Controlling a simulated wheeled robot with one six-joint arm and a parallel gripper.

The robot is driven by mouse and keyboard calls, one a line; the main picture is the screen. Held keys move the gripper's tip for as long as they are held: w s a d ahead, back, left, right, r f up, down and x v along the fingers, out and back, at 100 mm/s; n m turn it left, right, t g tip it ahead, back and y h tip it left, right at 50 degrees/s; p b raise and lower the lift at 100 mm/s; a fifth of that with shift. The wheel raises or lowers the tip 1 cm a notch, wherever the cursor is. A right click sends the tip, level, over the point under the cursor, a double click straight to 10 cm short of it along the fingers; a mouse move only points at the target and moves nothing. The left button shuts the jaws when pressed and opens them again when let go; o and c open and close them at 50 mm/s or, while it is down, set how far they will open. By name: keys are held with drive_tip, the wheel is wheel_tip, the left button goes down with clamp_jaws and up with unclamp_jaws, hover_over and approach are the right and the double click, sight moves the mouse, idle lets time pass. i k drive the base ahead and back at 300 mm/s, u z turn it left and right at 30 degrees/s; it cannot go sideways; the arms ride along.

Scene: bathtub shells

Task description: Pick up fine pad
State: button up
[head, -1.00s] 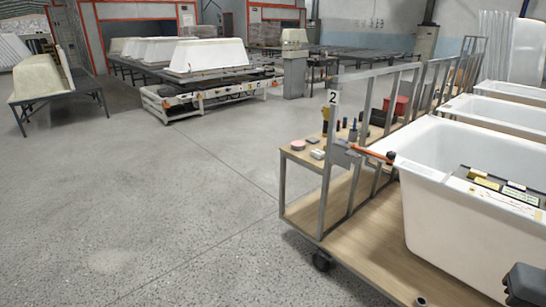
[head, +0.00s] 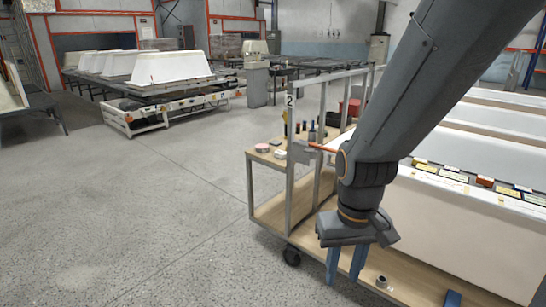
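I cannot tell which item is the fine pad. A pink round item (head: 262,148) and a small white block (head: 281,154) lie on the cart's upper wooden shelf. My gripper (head: 345,280) hangs fingers down in front of the tub, left of and nearer than the row. Its blue fingers are apart, with nothing visible between them. My arm hides part of the tub and cart.
The metal-framed cart (head: 291,180) carries a lower wooden deck (head: 270,212), with a small grey cylinder (head: 382,281) on it. An orange-handled tool (head: 322,147) sits at the frame. More white tubs (head: 490,117) stand behind. The concrete floor (head: 130,220) at left is clear.

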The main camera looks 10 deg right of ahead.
sight(281, 155)
drive_tip(key=u, duration=0.05)
drive_tip(key=i, duration=1.8)
drive_tip(key=z, duration=0.2)
drive_tip(key=k, duration=0.35)
drive_tip(key=u, duration=1.6)
drive_tip(key=i, duration=0.85)
drive_tip(key=z, duration=0.8)
drive_tip(key=i, duration=0.7)
drive_tip(key=z, duration=0.75)
